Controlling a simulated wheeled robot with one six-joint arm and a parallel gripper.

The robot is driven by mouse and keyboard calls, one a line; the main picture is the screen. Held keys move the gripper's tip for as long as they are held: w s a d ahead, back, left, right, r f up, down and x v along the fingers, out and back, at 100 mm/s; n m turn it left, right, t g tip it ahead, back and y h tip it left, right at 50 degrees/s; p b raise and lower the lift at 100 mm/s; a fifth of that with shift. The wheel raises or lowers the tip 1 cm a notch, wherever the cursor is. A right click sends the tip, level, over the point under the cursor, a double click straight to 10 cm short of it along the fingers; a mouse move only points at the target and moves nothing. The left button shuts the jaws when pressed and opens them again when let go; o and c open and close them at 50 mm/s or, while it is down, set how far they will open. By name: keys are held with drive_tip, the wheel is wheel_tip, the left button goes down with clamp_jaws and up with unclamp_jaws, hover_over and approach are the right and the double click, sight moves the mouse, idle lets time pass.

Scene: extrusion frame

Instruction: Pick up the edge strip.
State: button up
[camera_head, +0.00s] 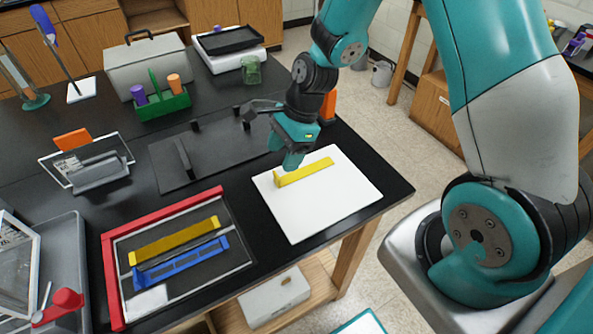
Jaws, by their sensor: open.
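A yellow strip (305,172), which looks like the edge strip, lies at a slant on a white board (318,213) near the table's right front corner. Its left end has a small upright lip. My gripper (289,161) points down over the board's back edge, just behind the left part of the strip. The jaws are open with nothing seen between them. I cannot tell how high the fingertips are above the board, and the gripper hides part of its back edge.
A tray with red edges (110,272) holds a darker yellow bar (175,241) and a blue bar (180,260). A dark mat (220,152) with small black blocks lies behind. A green holder (162,105) and a grey toolbox (145,66) stand farther back. The board's front is clear.

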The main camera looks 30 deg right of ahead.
sight(283, 180)
drive_tip(key=shift+d+p+x, duration=0.2)
drive_tip(key=shift+p+x, duration=0.7)
drive_tip(key=shift+x, duration=2.3)
drive_tip(key=c, duration=1)
